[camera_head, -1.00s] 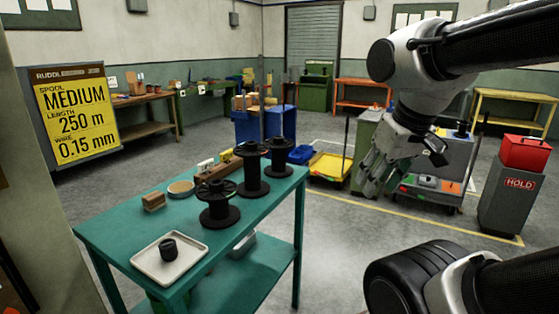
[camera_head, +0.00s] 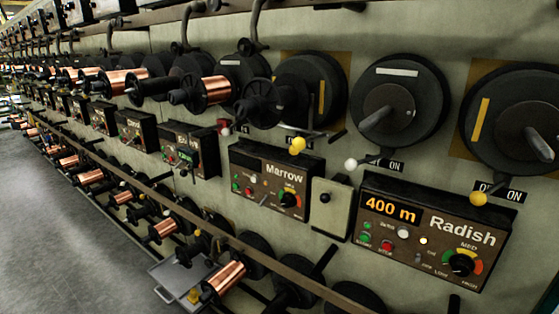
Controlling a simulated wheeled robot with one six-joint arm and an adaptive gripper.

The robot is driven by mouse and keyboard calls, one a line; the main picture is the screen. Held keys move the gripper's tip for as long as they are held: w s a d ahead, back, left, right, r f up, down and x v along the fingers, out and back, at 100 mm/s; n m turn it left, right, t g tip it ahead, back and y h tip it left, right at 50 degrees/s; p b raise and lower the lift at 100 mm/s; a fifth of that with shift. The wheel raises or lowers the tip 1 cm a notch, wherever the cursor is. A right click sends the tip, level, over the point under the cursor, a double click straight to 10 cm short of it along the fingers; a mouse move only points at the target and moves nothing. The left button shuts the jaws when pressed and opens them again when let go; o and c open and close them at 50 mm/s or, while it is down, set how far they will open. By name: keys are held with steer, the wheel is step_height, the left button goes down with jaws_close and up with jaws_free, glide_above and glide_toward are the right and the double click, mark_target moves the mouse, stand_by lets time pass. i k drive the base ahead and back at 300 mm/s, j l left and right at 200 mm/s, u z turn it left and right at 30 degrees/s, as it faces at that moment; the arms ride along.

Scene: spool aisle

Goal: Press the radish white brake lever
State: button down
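The Radish panel (camera_head: 430,230) is a brown box at the right with a lit "400 m" readout, a red button, small lamps and a colored dial. A lever with a white ball knob (camera_head: 350,164) sticks out from the wall above its left end, beside an "ON" label. A lever with a yellow ball knob (camera_head: 478,198) sits above its right part, beside another "ON" label. The white lever is nearest the Radish panel's left edge. My gripper is not in view.
The Marrow panel (camera_head: 268,180) is left of Radish, with its own yellow knob (camera_head: 297,145). A pale switch box (camera_head: 330,205) sits between them. Large black discs (camera_head: 400,100) and copper spools (camera_head: 216,90) line the machine. Grey floor (camera_head: 65,215) is clear at left.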

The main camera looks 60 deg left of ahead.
mark_target(351, 165)
steer(key=u, duration=0.4)
steer(key=i+u, duration=0.1)
steer(key=u, duration=0.65)
steer(key=i+u, duration=0.15)
steer(key=u, duration=0.25)
